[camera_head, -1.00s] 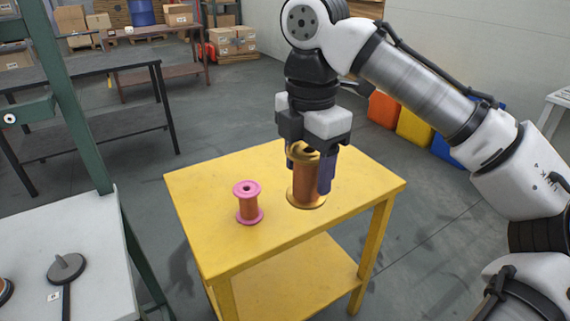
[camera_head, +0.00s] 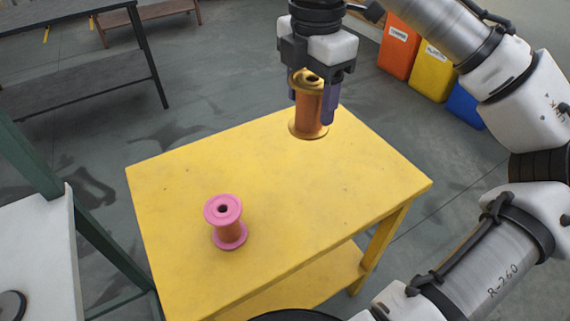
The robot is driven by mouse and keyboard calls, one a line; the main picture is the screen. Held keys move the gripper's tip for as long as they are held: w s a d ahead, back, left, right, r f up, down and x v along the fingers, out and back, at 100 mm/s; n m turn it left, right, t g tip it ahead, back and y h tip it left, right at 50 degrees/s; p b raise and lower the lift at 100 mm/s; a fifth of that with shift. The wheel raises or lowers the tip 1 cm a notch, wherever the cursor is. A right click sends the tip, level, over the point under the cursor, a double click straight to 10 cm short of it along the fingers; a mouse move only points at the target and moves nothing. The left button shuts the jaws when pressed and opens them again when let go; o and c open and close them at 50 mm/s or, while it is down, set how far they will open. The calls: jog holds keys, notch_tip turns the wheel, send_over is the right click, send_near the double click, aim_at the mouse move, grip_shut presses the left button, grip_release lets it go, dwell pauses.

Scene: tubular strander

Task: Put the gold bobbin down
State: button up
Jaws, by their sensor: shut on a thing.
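The gold bobbin (camera_head: 310,108) has gold flanges and a copper-coloured winding. My gripper (camera_head: 312,98) is shut on it from above, with one purple finger on each side. The bobbin is upright over the far part of the yellow table (camera_head: 280,190). I cannot tell for sure whether its lower flange touches the tabletop or hangs above it. Part of the upper flange is hidden by the gripper. A pink bobbin (camera_head: 227,210) with a copper-coloured winding stands upright on the near left part of the table, apart from the gripper.
The middle and right of the yellow tabletop are clear. A green frame (camera_head: 95,225) and a pale worktop (camera_head: 35,255) stand at the left. A dark table (camera_head: 75,20) is at the back left. Orange, yellow and blue bins (camera_head: 432,72) stand behind at the right.

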notch_tip(320, 180, down, 19)
jog(key=shift+s+f+b, duration=0.1)
jog(key=shift+f+b, duration=0.1)
jog(key=shift+b, duration=0.45)
jog(key=shift+f, duration=0.1)
jog(key=o, duration=1.1)
jog(key=shift+o, duration=0.2)
notch_tip(320, 180, up, 12)
